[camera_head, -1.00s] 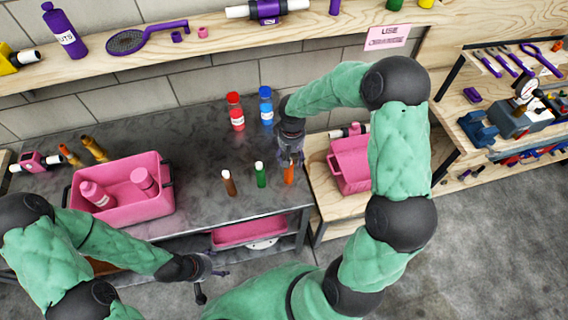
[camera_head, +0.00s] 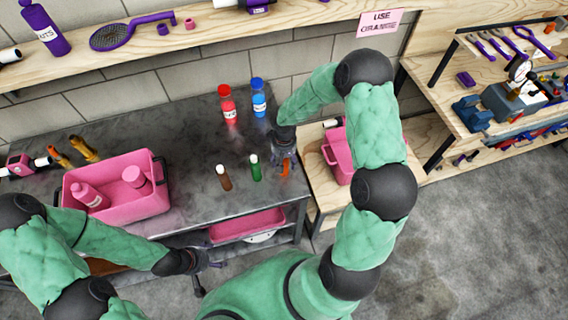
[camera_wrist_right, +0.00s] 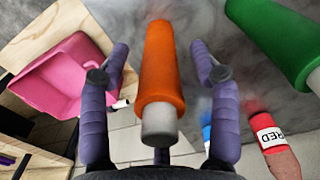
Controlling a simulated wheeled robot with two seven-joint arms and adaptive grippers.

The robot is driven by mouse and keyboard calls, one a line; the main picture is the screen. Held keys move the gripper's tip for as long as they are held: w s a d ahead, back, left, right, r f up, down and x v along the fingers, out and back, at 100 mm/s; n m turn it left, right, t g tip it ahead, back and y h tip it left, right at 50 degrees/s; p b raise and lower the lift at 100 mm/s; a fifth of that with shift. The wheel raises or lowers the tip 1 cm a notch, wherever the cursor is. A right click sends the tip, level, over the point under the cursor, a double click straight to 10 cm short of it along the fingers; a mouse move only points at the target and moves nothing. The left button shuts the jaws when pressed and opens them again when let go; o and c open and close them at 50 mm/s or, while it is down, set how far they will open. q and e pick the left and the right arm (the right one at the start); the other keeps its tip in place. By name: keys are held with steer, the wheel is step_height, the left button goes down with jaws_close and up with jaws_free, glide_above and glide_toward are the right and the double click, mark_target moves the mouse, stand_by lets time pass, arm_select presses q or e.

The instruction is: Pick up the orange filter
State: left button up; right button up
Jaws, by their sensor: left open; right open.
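The orange filter (camera_wrist_right: 162,75) is an orange cylinder with a pale grey end. In the right wrist view it lies between the two spread purple fingers of my right gripper (camera_wrist_right: 160,70), with gaps on both sides. In the head view the orange filter (camera_head: 286,169) stands near the right end of the dark metal table, partly hidden by my right gripper (camera_head: 284,160), which is open around it. My left gripper (camera_head: 205,265) is open and empty in front of the table. A sign (camera_head: 380,23) on the wall reads "USE ORANGE".
A green filter (camera_head: 255,168) and a brown filter (camera_head: 224,178) stand left of the orange one. Red (camera_head: 229,106) and blue (camera_head: 259,98) bottles stand behind. A pink bin (camera_head: 116,191) is at the left. A pink box (camera_head: 336,155) sits right of the table.

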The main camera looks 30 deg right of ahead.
steer(key=shift+w+f, duration=0.1)
steer(key=shift+f, duration=0.6)
steer(key=c, duration=1.2)
steer(key=shift+r, duration=0.1)
steer(key=shift+c, duration=0.2)
